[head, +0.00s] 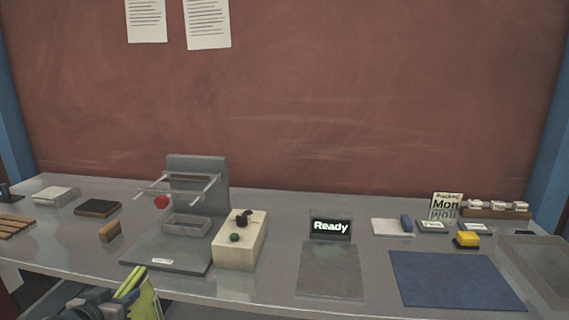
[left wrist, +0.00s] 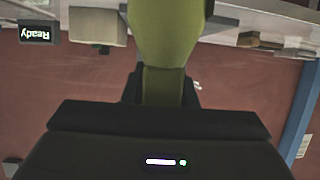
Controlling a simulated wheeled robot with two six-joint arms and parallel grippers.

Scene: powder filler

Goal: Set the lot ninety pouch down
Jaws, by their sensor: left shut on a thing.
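A yellow-green pouch (head: 143,297) is at the bottom left of the head view, in front of the table's front edge and partly cut off by the frame. My left gripper (head: 122,303) is shut on it. In the left wrist view, which is upside down, the olive-green pouch (left wrist: 168,35) stands out from the dark gripper (left wrist: 165,88) and covers the middle of the picture. No lot number can be read on the pouch. My right gripper is not in view.
On the grey table stand a filler stand (head: 195,190) with a red knob, a beige box (head: 240,245), a "Ready" display (head: 331,227) above a grey plate (head: 331,283), a blue mat (head: 452,280) and a clear tray (head: 540,262). The mat is bare.

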